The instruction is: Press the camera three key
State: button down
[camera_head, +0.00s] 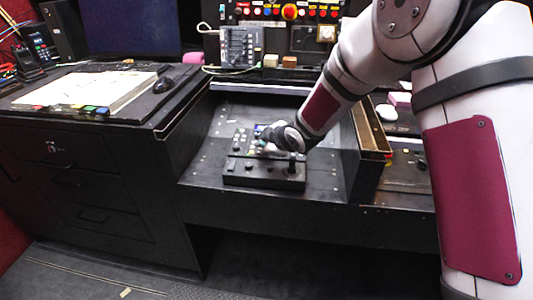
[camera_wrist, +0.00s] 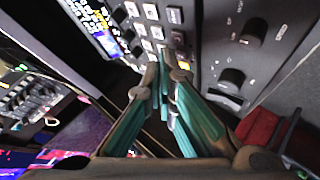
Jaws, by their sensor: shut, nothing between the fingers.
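A dark control panel (camera_head: 264,182) with small keys, knobs and a joystick (camera_head: 291,162) sits on the desk shelf. My gripper (camera_head: 266,148) is over its key area. A key (camera_wrist: 184,65) glowing yellow is just right of the fingertips. Key labels are too small to read, so I cannot tell which is camera three. Whether the tips touch a key is unclear.
Large knobs (camera_wrist: 252,32) stand right of the keys, and a lit screen (camera_wrist: 92,22) is at their left. A long open box (camera_head: 366,140) stands right of the panel. An open book (camera_head: 95,88) lies on the left desk.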

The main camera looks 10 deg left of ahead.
jog(key=shift+f, duration=0.1)
jog(key=shift+w+f+b, duration=0.1)
jog(key=shift+f+b, duration=0.2)
jog(key=shift+b, duration=0.2)
jog(key=shift+f+b, duration=0.35)
dwell(0.6)
dwell(0.4)
jog(key=shift+r+p, duration=0.4)
jog(key=shift+r, duration=0.35)
jog(key=shift+r, duration=0.15)
jog(key=r+p, duration=0.1)
jog(key=r, duration=0.1)
jog(key=s+r+p, duration=0.1)
jog(key=r+p, duration=0.1)
jog(key=shift+r, duration=0.35)
jog(key=shift+d, duration=0.1)
